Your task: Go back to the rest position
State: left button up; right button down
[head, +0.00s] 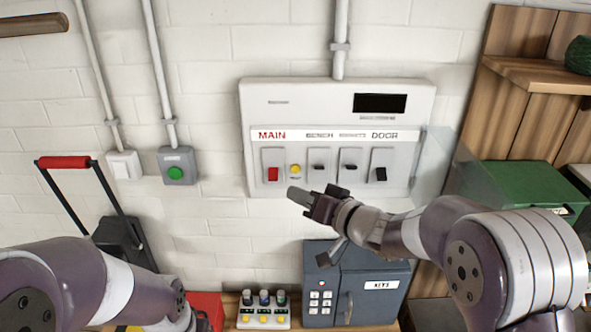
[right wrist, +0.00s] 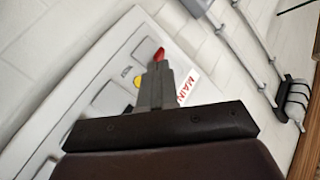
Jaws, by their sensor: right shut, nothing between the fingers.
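My right gripper (head: 298,195) is shut and empty. It is in front of the lower edge of the white switch panel (head: 290,112), just below the red MAIN switch (head: 272,174) and the yellow button (head: 295,170). In the right wrist view the closed fingers (right wrist: 157,82) point toward the panel, with the red switch (right wrist: 159,54) just past their tips and the yellow button (right wrist: 138,81) beside them. I cannot tell whether the fingertips touch the panel. My left arm comes in at the lower left of the head view; its gripper is not clearly visible.
A grey key safe (head: 357,285) stands below the panel, beside a small rack of bottles (head: 263,312). A grey box with a green button (head: 177,168) is on the wall. A red-handled cart (head: 66,162) stands left. A green case (head: 527,188) and wooden shelf (head: 530,75) are right.

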jog(key=s+d+f+g+h+b, duration=0.25)
jog(key=s+d+f+h, duration=0.2)
jog(key=d+f, duration=0.4)
jog(key=s+d+f+g+h+b, duration=0.25)
jog(key=d+f+h, duration=0.35)
jog(key=f, duration=0.5)
jog(key=s+d+f+g+b, duration=0.1)
jog(key=s+f+g+b, duration=0.1)
jog(key=s+f+b, duration=0.3)
jog(key=s+d+f+m+g+h+b, duration=0.1)
jog(key=s+f+g+b, duration=0.2)
jog(key=s, duration=0.9)
notch_tip(320, 180, down, 4)
jog(key=shift+d+f+b, duration=0.1)
jog(key=shift+d+b, duration=0.3)
jog(key=shift+b, duration=0.75)
jog(key=shift+s, duration=0.15)
